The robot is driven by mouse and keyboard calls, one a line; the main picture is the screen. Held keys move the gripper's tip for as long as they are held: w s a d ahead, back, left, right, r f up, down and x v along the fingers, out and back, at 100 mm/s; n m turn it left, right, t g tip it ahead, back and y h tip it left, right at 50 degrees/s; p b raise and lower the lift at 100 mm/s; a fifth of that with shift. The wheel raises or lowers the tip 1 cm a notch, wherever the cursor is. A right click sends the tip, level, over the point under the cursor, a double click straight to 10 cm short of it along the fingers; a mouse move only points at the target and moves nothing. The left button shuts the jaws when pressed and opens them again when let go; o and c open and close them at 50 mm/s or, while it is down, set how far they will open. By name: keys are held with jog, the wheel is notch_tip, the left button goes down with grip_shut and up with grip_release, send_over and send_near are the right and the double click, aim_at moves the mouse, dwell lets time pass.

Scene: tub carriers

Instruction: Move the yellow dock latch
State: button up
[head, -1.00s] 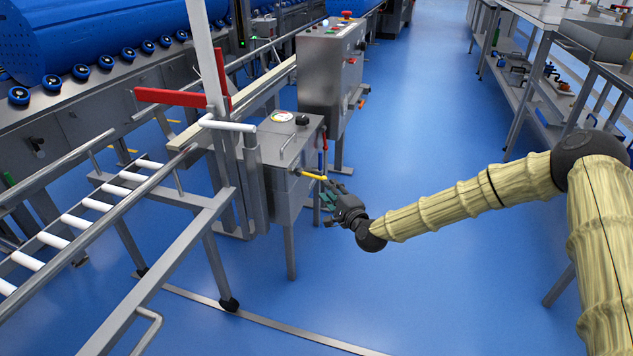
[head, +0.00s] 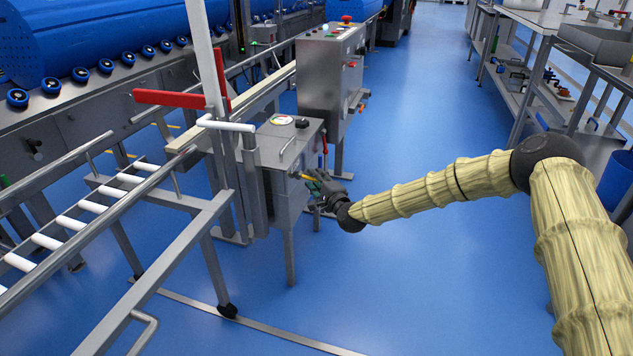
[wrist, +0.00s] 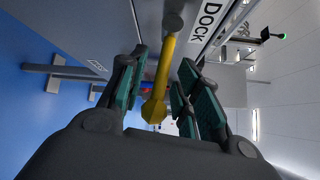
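The yellow dock latch (wrist: 164,72) is a yellow handle on a dark round pivot, on the grey metal cabinet (head: 287,153) beside a "DOCK" label (wrist: 208,22). In the head view, only a short piece of the latch (head: 307,177) shows, partly covered by my gripper (head: 319,189). In the wrist view, my gripper (wrist: 158,80) is open, with green-padded fingers on both sides of the latch. The latch reaches in between the fingers towards the palm. I see gaps on both sides and no clear contact.
A grey control box (head: 330,85) stands behind the cabinet. A roller track (head: 98,207) and a frame with a red handle (head: 170,97) are at the left. Workbenches (head: 530,95) stand at the right. The blue floor (head: 420,270) between is clear.

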jog(key=shift+c, duration=0.5)
grip_shut()
jog(key=shift+f, duration=0.1)
jog(key=shift+f, duration=0.2)
